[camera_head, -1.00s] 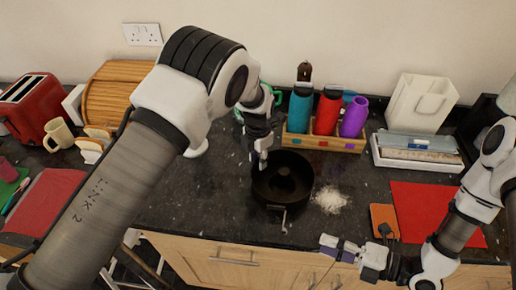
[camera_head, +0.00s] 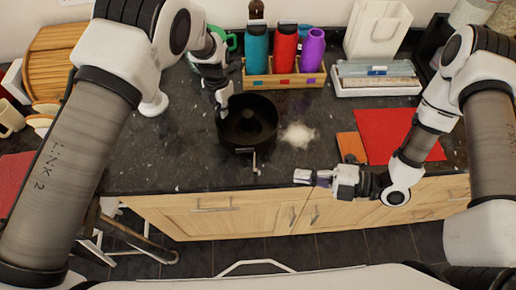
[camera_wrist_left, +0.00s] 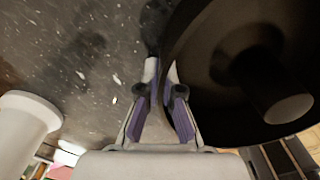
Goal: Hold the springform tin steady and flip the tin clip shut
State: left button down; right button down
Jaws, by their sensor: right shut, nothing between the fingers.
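The dark round springform tin (camera_head: 247,123) stands on the granite counter, open side up, with a central tube; it fills the right of the left wrist view (camera_wrist_left: 262,62). Its metal tin clip (camera_head: 255,164) sticks out from the front of the tin, towards me. My left gripper (camera_head: 222,105) is at the tin's left rim; in the left wrist view its purple-padded fingers (camera_wrist_left: 160,78) close on either side of the tin wall. My right gripper (camera_head: 302,177) is shut and empty, right of the clip and apart from it, near the counter's front edge.
A pile of white powder (camera_head: 298,135) lies right of the tin. A wooden rack (camera_head: 268,81) with coloured bottles stands behind it. An orange-brown block (camera_head: 351,147) and a red mat (camera_head: 398,133) lie further right. Counter left of the tin is mostly clear.

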jog(key=d+m+g, duration=0.1)
jog(key=m, duration=0.7)
jog(key=w+d+m+g, duration=0.1)
jog(key=m, duration=0.7)
jog(key=d+r+m+g, duration=0.1)
jog(key=d+m, duration=0.1)
jog(key=m, duration=0.6)
jog(key=shift+w+r+m, duration=0.1)
jog(key=shift+w+m, duration=0.2)
jog(key=shift+w, duration=0.05)
jog(key=m, duration=0.1)
jog(key=d+m, duration=0.1)
jog(key=m, duration=0.1)
jog(key=f+m+h, duration=0.1)
jog(key=shift+w+d+m+g, duration=0.25)
jog(key=shift+w+m+g, duration=0.1)
jog(key=shift+m+g, duration=0.05)
jog(key=x, duration=0.4)
jog(key=r+x, duration=0.1)
jog(key=x, duration=0.9)
jog(key=shift+a+r, duration=0.15)
jog(key=shift+r, duration=0.05)
